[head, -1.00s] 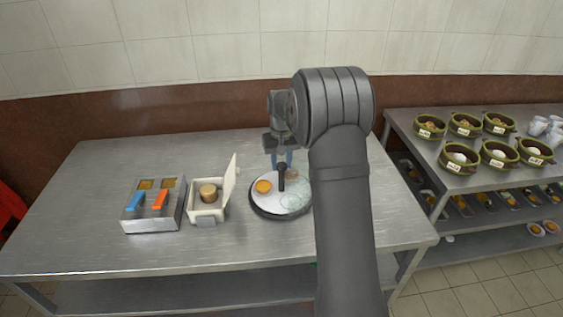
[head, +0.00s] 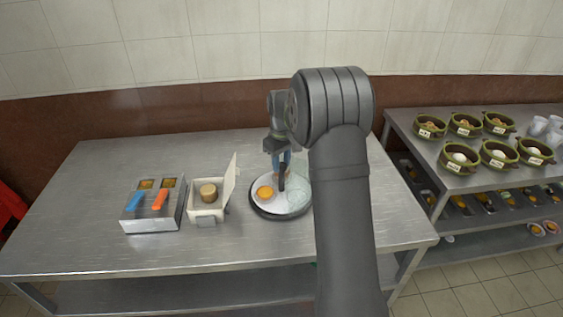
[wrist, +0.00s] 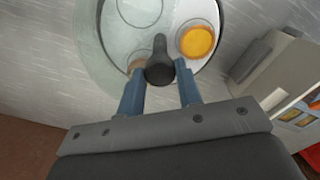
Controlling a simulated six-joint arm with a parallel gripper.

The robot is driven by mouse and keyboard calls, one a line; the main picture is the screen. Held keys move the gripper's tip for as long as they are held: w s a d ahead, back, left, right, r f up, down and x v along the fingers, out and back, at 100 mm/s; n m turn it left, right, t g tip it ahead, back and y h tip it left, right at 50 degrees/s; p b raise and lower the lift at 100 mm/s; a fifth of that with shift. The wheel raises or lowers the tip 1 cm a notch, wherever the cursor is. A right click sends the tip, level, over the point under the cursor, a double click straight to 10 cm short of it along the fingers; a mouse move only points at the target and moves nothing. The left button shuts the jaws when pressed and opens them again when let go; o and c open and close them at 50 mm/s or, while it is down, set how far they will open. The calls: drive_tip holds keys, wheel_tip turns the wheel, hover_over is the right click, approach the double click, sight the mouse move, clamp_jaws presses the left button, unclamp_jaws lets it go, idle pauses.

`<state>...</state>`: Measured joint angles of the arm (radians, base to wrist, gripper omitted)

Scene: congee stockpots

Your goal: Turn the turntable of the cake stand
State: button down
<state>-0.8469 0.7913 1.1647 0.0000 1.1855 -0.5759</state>
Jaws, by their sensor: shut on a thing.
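The cake stand has a round white turntable (head: 268,205) with a dark rim, and it stands on the steel table in front of my arm. A black upright knob (head: 282,180) rises from the turntable; it also shows in the wrist view (wrist: 160,62). A round orange item (head: 264,192) lies at the turntable's left, and a pale clear round patch (head: 297,199) at its right. My gripper (head: 282,165) points down with its blue fingers on both sides of the knob, shut on it. In the wrist view, a small brown item (wrist: 136,63) is partly hidden behind one finger.
A white box with an open lid (head: 208,210) holding a tan round item stands left of the stand. Farther left is a metal holder (head: 153,217) with blue and orange handles. Green bowls (head: 499,153) stand on the right table. The left table end is clear.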

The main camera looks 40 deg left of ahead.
drive_tip(key=shift+n, duration=6.8)
drive_tip(key=c, duration=1)
unclamp_jaws()
wheel_tip(320, 180, up, 18)
drive_tip(key=shift+f, duration=0.25)
drive_tip(key=shift+f, duration=0.1)
